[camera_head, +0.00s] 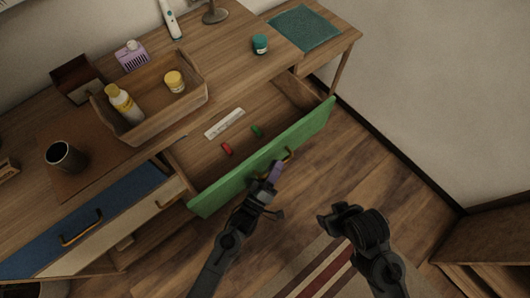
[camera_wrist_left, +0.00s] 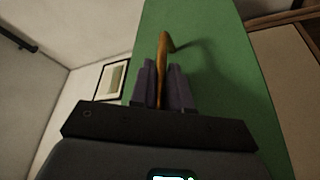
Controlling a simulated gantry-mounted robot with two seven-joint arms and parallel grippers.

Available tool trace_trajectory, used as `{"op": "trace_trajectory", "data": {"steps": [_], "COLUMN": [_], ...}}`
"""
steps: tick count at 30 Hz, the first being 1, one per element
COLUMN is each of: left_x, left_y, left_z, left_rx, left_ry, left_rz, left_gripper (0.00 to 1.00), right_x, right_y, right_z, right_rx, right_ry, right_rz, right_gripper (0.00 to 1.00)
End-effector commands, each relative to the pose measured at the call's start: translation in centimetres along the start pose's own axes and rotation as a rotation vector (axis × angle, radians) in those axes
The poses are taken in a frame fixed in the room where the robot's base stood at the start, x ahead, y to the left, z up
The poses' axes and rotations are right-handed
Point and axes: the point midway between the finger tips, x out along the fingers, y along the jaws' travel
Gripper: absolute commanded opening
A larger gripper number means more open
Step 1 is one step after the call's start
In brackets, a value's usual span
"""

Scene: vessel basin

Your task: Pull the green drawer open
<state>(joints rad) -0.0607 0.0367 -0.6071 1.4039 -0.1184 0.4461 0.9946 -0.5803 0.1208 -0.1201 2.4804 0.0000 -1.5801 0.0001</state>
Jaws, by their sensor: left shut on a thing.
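The green drawer (camera_head: 231,178) stands well out from the desk, with its inside showing. Its brass handle (camera_head: 289,155) is on the front face. My left gripper (camera_head: 275,170) is at the handle and shut on it. In the left wrist view the handle (camera_wrist_left: 164,62) runs between the two purple-grey fingers (camera_wrist_left: 163,84), with the green front (camera_wrist_left: 218,70) close behind. My right gripper (camera_head: 330,220) hangs apart from the drawer, above the floor to the right; its fingers are not clear.
In the drawer lie a white ruler-like strip (camera_head: 224,123), a red item (camera_head: 227,149) and a green item (camera_head: 257,131). On the desk are a wooden tray (camera_head: 150,131) with bottles, and a dark cup (camera_head: 65,157). A blue drawer (camera_head: 50,232) is at left.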

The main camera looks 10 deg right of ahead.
Motion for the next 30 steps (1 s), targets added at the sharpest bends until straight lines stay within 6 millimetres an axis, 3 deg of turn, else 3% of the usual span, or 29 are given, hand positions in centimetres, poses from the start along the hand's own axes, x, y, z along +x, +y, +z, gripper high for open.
{"op": "trace_trajectory", "data": {"steps": [6, 18, 19, 30], "left_x": [-0.4, -0.5, -0.5, -0.8], "left_y": [1.0, 1.0, 1.0, 0.9], "left_z": [1.1, 1.3, 1.2, 1.3], "left_rx": [0.0, 0.0, 0.0, 0.0], "left_ry": [0.002, 0.001, 0.001, 0.0], "left_rz": [0.003, 0.003, 0.003, 0.001], "left_gripper": [0.0, 0.0, 0.22, 0.23], "right_x": [-0.5, -0.5, -0.5, -0.5], "right_y": [-0.1, -0.1, -0.1, 0.1], "right_z": [-0.2, -0.2, -0.2, -0.1], "right_rx": [0.004, 0.005, 0.004, -0.004], "right_ry": [0.001, 0.0, 0.0, -0.001], "right_rz": [-0.003, -0.004, -0.003, 0.003], "right_gripper": [0.67, 0.67, 0.67, 0.67]}}
